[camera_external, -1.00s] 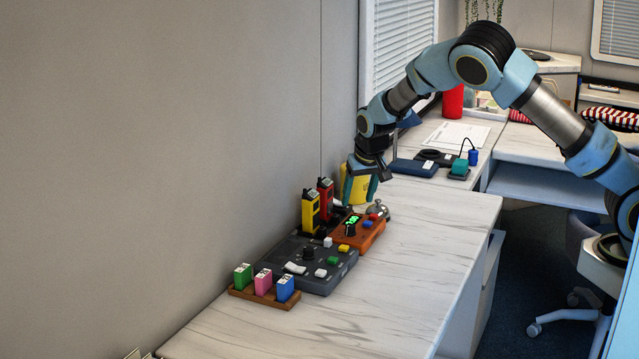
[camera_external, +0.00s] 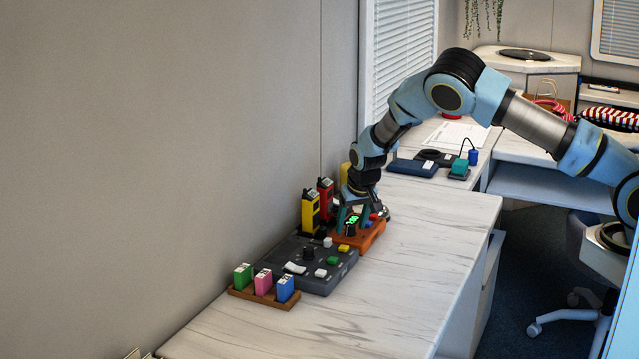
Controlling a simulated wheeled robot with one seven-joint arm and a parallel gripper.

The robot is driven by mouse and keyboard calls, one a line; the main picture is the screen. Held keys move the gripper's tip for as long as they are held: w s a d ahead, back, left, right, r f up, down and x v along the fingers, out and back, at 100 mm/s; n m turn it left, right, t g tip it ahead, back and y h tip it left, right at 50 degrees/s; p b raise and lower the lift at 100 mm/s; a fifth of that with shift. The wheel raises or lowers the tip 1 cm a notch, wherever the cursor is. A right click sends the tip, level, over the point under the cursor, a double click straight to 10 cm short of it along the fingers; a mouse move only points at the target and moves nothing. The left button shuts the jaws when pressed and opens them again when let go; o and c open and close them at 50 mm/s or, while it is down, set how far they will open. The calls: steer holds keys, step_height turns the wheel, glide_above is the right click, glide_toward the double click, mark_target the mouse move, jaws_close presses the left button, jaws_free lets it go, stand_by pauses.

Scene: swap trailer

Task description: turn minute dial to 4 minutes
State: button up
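An orange timer box (camera_external: 371,239) stands on the white marbled counter, with a lit green display (camera_external: 353,219), a black dial (camera_external: 350,230), and red, blue and yellow buttons. My gripper (camera_external: 353,223) points down just over this box. Its two teal fingers are apart, one on the left and one on the right of the display and dial. I cannot tell whether the fingers touch the dial. The digits on the display and the dial's setting are too small to read.
A dark grey panel (camera_external: 319,284) with another black knob (camera_external: 308,253) adjoins the orange box. Yellow (camera_external: 310,211) and red (camera_external: 326,196) radios stand by the wall. Green, pink and blue blocks sit in a wooden rack (camera_external: 264,298) in front. The counter's right side is clear.

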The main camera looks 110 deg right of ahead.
jaws_close()
stand_by(0.6)
steer(key=m+g, duration=0.1)
steer(key=m, duration=0.1)
steer(key=shift+w+m+b, duration=0.15)
steer(key=shift+m+b, duration=0.2)
steer(key=shift+m, duration=0.05)
steer(key=shift+m+g+y+b, duration=0.3)
steer(key=shift+m+g+b, duration=0.65)
steer(key=shift+m, duration=0.95)
steer(key=shift+o, duration=0.5)
jaws_free()
steer(key=shift+r, duration=0.1)
steer(key=b+v, duration=0.3)
steer(key=v, duration=0.7)
steer(key=shift+r, duration=0.4)
